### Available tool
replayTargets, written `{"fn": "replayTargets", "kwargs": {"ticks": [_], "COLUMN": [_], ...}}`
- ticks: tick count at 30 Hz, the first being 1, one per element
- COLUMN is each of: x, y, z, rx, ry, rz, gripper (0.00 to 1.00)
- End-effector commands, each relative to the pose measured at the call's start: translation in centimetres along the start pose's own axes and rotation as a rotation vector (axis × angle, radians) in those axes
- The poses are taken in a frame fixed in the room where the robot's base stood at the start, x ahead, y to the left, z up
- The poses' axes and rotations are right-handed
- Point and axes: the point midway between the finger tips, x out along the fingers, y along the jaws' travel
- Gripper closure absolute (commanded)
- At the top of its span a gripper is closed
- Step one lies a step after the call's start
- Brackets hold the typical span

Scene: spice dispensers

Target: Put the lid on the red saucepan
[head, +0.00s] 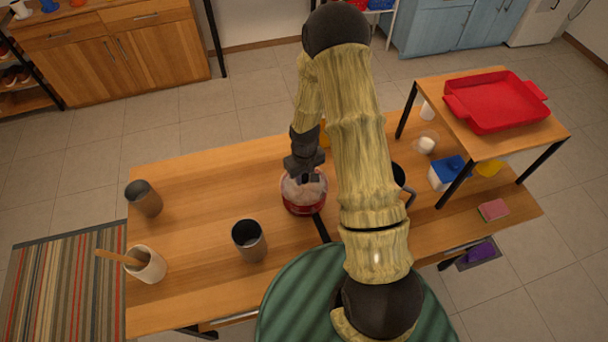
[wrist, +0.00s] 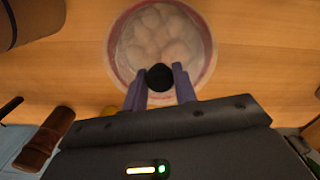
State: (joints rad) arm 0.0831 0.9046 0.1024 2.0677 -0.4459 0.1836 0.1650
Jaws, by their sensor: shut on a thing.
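The red saucepan (head: 304,206) stands on the wooden table near its middle. A clear glass lid (wrist: 200,40) with a black knob (wrist: 160,76) lies over the saucepan's opening in the wrist view. Pale round contents show through the glass. The pan's red rim (wrist: 113,62) shows around the lid's edge. My gripper (wrist: 160,84) is shut on the lid's knob, above the pan. In the head view my gripper (head: 305,174) is over the pan and hides part of the lid. I cannot tell whether the lid touches the rim all the way round.
A white pot (head: 146,265) holds a wooden utensil. A raised shelf with a red tray (head: 496,100) stands at the right.

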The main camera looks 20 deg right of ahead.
Motion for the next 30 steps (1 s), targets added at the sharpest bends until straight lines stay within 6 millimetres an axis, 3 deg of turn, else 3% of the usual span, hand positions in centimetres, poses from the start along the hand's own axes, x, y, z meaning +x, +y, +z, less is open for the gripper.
{"fn": "replayTargets", "kwargs": {"ticks": [13,14,17,23,27,30], "x": [0.45,0.45,0.45,0.45,0.46,0.46], "y": [-0.02,-0.02,-0.02,-0.02,-0.02,-0.02], "z": [0.05,0.05,0.05,0.04,0.06,0.06], "rx": [0.0,0.0,0.0,0.0,0.0,0.0], "ry": [0.0,0.0,0.0,0.0,0.0,0.0], "rz": [0.0,0.0,0.0,0.0,0.0,0.0], "gripper": [0.98,0.66,0.47,0.47,0.25,0.25]}}
